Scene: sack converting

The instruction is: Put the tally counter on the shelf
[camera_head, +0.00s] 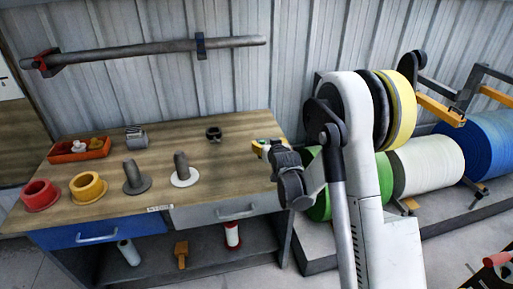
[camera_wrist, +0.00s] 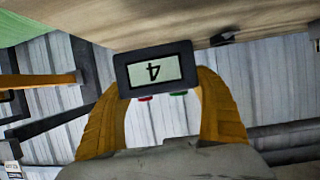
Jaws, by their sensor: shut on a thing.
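The tally counter (camera_wrist: 120,72) is a small dark box with a grey display reading 4, upside down in the wrist view, with red and green buttons on its edge. My gripper (camera_wrist: 158,88) is shut on it, with an orange finger at each side. In the head view my gripper (camera_head: 262,148) is at the right end of the workbench, about tabletop height; the counter is too small to make out clearly there. The shelf (camera_head: 207,262) is the lower board under the workbench drawers, in shadow.
The shelf bears a pale roll (camera_head: 129,252), an orange tool (camera_head: 181,254) and a red-and-white spool (camera_head: 232,235). The workbench top (camera_head: 225,165) holds flanged cores and an orange tray (camera_head: 62,152). Large rolls (camera_head: 427,167) stand to the right. Gaps between the shelf items are free.

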